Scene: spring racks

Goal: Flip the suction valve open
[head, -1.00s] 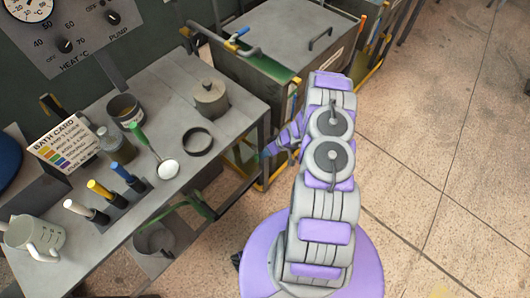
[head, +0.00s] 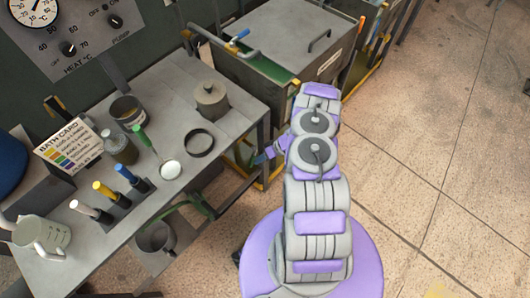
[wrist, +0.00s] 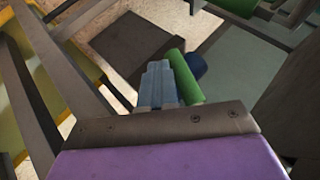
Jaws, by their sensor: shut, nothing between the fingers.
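My gripper (wrist: 158,84) is shut and empty, with its blue-grey fingers together in the middle of the wrist view. A green cylinder (wrist: 185,76) lies right beside the fingers, with a dark blue piece (wrist: 198,66) at its far right. It looks like a valve handle, but I cannot tell for sure that it is the suction valve, or whether it touches the fingers. In the head view my gripper (head: 262,157) is low by the right end of the bench, partly hidden by my arm. No suction valve can be made out clearly there.
A grey bench (head: 105,225) holds a pot (head: 211,100), a black ring (head: 198,142), jars and coloured-handled tools. A tank (head: 285,45) with a blue-handled fitting (head: 238,37) stands behind. Metal frame bars (wrist: 48,75) flank the gripper. Open floor (head: 445,150) lies to the right.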

